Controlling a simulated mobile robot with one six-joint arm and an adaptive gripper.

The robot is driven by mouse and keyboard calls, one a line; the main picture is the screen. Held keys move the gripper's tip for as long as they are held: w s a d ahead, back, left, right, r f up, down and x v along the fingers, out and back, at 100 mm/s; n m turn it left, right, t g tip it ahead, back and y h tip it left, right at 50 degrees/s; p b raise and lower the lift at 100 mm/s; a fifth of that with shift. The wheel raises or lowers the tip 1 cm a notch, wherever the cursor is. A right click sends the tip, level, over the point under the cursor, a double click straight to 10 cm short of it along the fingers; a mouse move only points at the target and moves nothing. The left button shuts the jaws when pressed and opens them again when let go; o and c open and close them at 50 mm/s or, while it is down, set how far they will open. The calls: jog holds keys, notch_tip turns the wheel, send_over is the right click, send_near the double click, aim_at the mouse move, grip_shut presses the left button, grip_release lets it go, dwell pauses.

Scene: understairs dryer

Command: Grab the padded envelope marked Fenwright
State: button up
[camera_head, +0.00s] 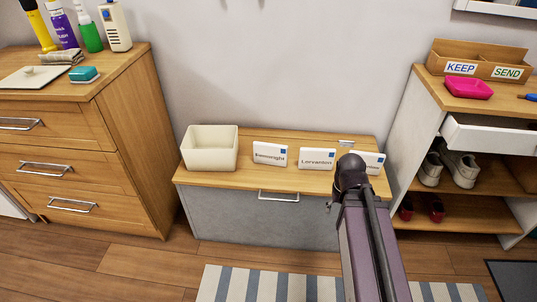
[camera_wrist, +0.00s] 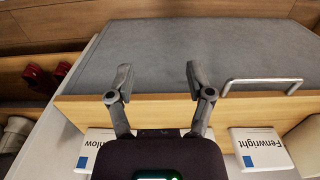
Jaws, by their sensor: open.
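The padded envelope marked Fenwright (camera_head: 270,154) is white with a blue square and stands on the low chest, left of two similar envelopes. It also shows at the lower right of the wrist view (camera_wrist: 260,149). The middle envelope (camera_head: 317,158) seems to read Lorvanton. The third envelope (camera_head: 372,162) is partly hidden by my arm; its label ends in "nlow" in the wrist view (camera_wrist: 93,150). My gripper (camera_wrist: 158,82) is open and empty, with its fingers over the chest's front edge, to the left of the Fenwright envelope in the wrist view. Its fingers are hidden in the head view.
A cream bin (camera_head: 210,149) stands close to the left of the Fenwright envelope. The low chest (camera_head: 250,216) has a grey front with a metal handle. A wooden dresser (camera_head: 85,140) stands left, and a shoe cabinet with an open drawer (camera_head: 490,138) stands right.

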jog(key=m+t+y+b, duration=0.1)
jog(key=m+t+y, duration=0.1)
jog(key=m+y, duration=1.5)
send_near(287, 147)
jog(key=a+r+m+h, duration=0.3)
jog(key=r+m+h, duration=0.2)
jog(key=shift+w+a+r+m+y, duration=0.2)
jog(key=shift+w+m+y, duration=0.1)
jog(key=shift+m, duration=0.2)
jog(key=shift+s, duration=0.1)
jog(key=shift+a, duration=0.1)
jog(key=b+x, duration=0.3)
jog(key=x, duration=0.4)
jog(key=shift+f, duration=0.2)
jog(key=shift+a+f+b, duration=0.2)
jog(key=shift+a+b, duration=0.2)
jog(key=shift+a, duration=0.25)
